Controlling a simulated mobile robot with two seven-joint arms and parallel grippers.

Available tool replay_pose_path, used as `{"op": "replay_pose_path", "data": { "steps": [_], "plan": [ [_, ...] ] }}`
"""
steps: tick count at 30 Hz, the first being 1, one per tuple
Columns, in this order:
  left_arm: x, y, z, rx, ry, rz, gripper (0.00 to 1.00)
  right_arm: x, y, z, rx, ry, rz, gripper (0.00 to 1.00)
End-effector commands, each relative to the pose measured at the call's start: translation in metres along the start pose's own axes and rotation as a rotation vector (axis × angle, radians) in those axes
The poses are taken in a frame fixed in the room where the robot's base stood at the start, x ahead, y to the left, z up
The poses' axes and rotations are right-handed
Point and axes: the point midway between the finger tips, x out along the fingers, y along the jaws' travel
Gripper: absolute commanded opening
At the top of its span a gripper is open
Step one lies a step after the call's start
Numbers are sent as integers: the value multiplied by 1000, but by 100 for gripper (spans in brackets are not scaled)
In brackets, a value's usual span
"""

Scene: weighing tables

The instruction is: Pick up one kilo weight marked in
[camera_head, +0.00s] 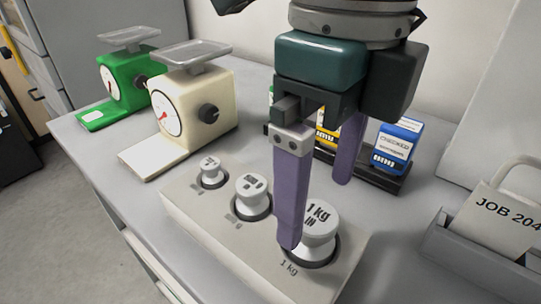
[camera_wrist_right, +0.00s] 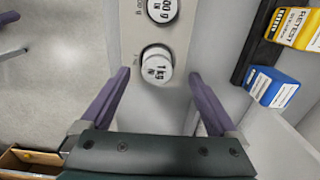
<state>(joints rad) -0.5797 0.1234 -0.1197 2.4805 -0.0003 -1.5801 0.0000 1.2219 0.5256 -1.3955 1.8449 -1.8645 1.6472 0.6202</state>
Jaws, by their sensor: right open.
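The one kilo weight (camera_head: 321,222), a white knob marked "1 kg IN", sits upright in the right-hand socket of a pale weight block (camera_head: 262,268). It also shows in the right wrist view (camera_wrist_right: 157,66), centred between the fingers. My right gripper (camera_head: 316,212) is open with its purple fingers pointing down. One finger overlaps the weight's left side in the head view; the other is beyond it. In the right wrist view the fingers (camera_wrist_right: 158,75) lie on either side of the weight, with gaps. My left gripper is not in view.
Two smaller weights (camera_head: 252,189) (camera_head: 212,172) sit in the same block. A cream scale (camera_head: 213,104) and a green scale (camera_head: 122,84) stand behind at left. A dark rack with coloured boxes (camera_head: 397,146) is behind my gripper. A grey holder (camera_head: 470,262) with a job card is at right.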

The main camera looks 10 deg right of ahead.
Motion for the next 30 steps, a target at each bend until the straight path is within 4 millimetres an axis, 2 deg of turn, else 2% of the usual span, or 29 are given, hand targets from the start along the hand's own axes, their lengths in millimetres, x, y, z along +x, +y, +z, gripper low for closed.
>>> {"op": "replay_pose_path", "data": {
  "steps": [6, 8, 17, 30],
  "plan": [
    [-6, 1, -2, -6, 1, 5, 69, 35, 4, -2, 1, 4, 3, 95],
    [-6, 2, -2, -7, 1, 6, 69, 41, 4, -2, 0, 4, 3, 95],
    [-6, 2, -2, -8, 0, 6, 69, 46, 4, -1, -1, 1, 2, 94],
    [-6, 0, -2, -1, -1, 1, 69, 45, 4, -1, -1, 1, 3, 44]
  ]
}}
